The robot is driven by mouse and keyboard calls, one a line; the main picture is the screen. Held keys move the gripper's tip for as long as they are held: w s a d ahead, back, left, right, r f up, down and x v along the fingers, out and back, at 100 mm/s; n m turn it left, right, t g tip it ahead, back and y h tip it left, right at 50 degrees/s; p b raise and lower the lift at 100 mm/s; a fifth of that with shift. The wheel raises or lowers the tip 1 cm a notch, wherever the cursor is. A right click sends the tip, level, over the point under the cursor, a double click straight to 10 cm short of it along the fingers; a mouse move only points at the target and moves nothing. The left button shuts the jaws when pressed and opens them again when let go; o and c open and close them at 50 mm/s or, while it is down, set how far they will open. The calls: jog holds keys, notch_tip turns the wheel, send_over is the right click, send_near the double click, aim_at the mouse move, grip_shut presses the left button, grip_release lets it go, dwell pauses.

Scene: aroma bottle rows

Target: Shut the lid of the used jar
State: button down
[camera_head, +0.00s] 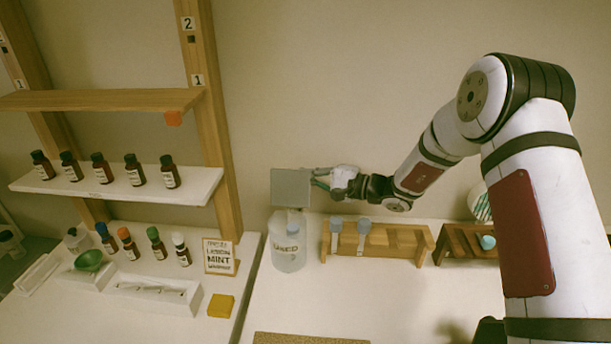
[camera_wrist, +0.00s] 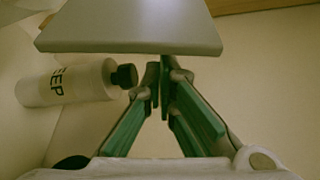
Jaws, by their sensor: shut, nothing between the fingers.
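The used jar (camera_head: 288,252) is a pale translucent container with a dark-lettered label, on the white counter in the head view. Its lid (camera_head: 291,188) is a flat grey square plate standing raised above the jar's back, so the jar is open. In the wrist view the lid (camera_wrist: 130,28) spans the top, just beyond the fingertips. My gripper (camera_head: 316,178) is at the lid's right edge in the head view, pointing left. In the wrist view my gripper (camera_wrist: 160,75) has its green-padded fingers together and empty. Whether the fingertips touch the lid is unclear.
A white bottle with a black cap (camera_wrist: 70,82) shows in the wrist view. A wooden rack (camera_head: 385,242) with blue-topped tubes stands right of the jar. A wooden shelf (camera_head: 100,99) and several small bottles are at left. The counter in front of the jar is mostly clear.

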jog(key=shift+s+r, duration=0.1)
jog(key=shift+s+r+n, duration=0.1)
jog(key=shift+r+n, duration=0.05)
jog(key=shift+n, duration=0.15)
